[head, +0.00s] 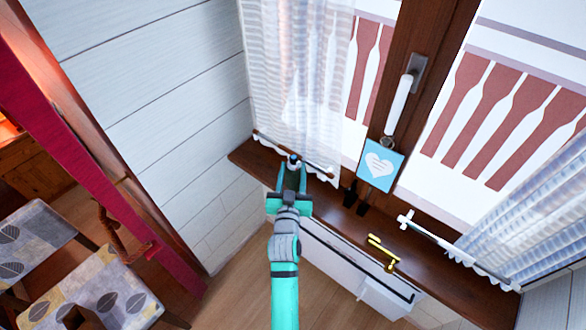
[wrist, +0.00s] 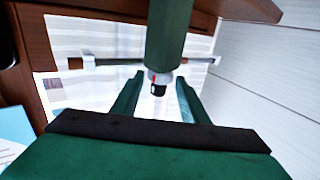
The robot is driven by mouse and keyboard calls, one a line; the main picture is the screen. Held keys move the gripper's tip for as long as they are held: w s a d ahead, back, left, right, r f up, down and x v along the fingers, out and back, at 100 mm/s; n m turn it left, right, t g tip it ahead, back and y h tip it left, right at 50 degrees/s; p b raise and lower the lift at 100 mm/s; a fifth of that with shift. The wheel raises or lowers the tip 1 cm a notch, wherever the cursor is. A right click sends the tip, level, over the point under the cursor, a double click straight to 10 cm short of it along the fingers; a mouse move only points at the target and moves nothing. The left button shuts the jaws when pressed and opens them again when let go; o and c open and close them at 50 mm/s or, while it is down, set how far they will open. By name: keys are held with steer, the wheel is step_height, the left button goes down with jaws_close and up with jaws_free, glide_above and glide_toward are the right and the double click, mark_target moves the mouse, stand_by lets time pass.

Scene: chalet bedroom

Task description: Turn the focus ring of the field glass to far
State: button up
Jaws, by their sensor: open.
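The field glass (wrist: 170,32) is a dark green tube in the wrist view, coming in from the top centre. Its near end has a pale grey ring (wrist: 160,76) with a small red mark, and a black tip. In the head view only its small dark and white end (head: 294,158) shows, at the left part of the window sill. My gripper (head: 293,170) is open there, and the wrist view shows its two fingers (wrist: 157,98) on either side of the ringed end. I see gaps beside the ring and cannot tell any contact. The lower tube is hidden in the head view.
The wooden sill (head: 335,208) runs along the window. Short curtain rods (head: 430,232) with sheer curtains are close by. The plank wall (head: 150,85) is at left.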

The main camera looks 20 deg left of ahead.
steer(key=shift+w+a, duration=0.1)
steer(key=shift+w, duration=0.4)
steer(key=c, duration=0.8)
steer(key=shift+o, duration=0.2)
steer(key=shift+a+f+m+h, duration=0.15)
steer(key=shift+m+h, duration=0.3)
steer(key=shift+h, duration=0.25)
steer(key=shift+a+f+m+h, duration=0.15)
steer(key=shift+m+h, duration=0.3)
steer(key=shift+h, duration=0.25)
steer(key=shift+r+h, duration=0.1)
steer(key=shift+h, duration=0.2)
steer(key=shift+a+m+h, duration=0.1)
steer(key=shift+m+h, duration=0.5)
steer(key=shift+h, duration=0.1)
steer(key=shift+s+t+h, duration=0.1)
steer(key=shift+t+h, duration=0.2)
